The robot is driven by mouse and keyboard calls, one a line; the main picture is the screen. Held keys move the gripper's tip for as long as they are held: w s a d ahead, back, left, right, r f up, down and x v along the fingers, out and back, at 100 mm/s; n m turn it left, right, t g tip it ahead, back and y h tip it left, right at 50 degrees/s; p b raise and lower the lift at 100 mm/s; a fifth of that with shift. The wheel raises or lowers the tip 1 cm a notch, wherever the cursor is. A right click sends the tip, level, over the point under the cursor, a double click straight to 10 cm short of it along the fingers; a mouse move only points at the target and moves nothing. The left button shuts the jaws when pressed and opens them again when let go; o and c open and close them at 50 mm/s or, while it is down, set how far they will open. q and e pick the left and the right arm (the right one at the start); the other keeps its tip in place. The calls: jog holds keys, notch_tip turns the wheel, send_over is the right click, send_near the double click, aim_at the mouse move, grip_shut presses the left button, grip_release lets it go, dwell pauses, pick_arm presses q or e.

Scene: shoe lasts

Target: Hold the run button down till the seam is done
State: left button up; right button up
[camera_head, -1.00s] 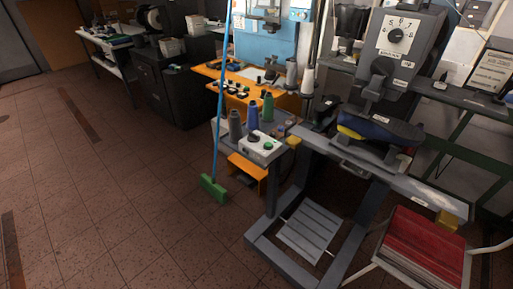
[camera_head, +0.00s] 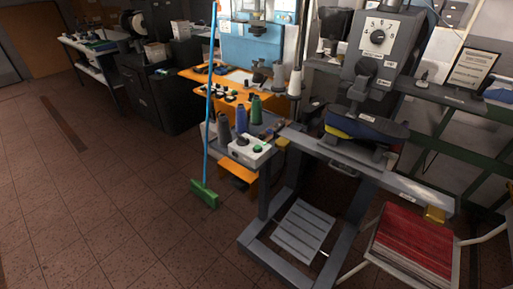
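A white control box (camera_head: 249,151) sits at the left end of the grey machine frame. It carries a green button (camera_head: 257,149) and a dark knob (camera_head: 243,140); which one is the run button I cannot read. The grey sewing machine (camera_head: 380,52) with a numbered dial (camera_head: 377,38) stands to the right. Under its head a dark blue and yellow shoe (camera_head: 366,125) rests on the machine's arm. The seam itself is too small to make out. Neither of my grippers is in view.
Thread cones (camera_head: 241,118) stand just behind the control box. A green broom (camera_head: 206,194) with a blue handle leans to its left. A slatted treadle (camera_head: 303,231) is low in the frame. A red-seated chair (camera_head: 413,240) is at lower right. The tiled floor at left is clear.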

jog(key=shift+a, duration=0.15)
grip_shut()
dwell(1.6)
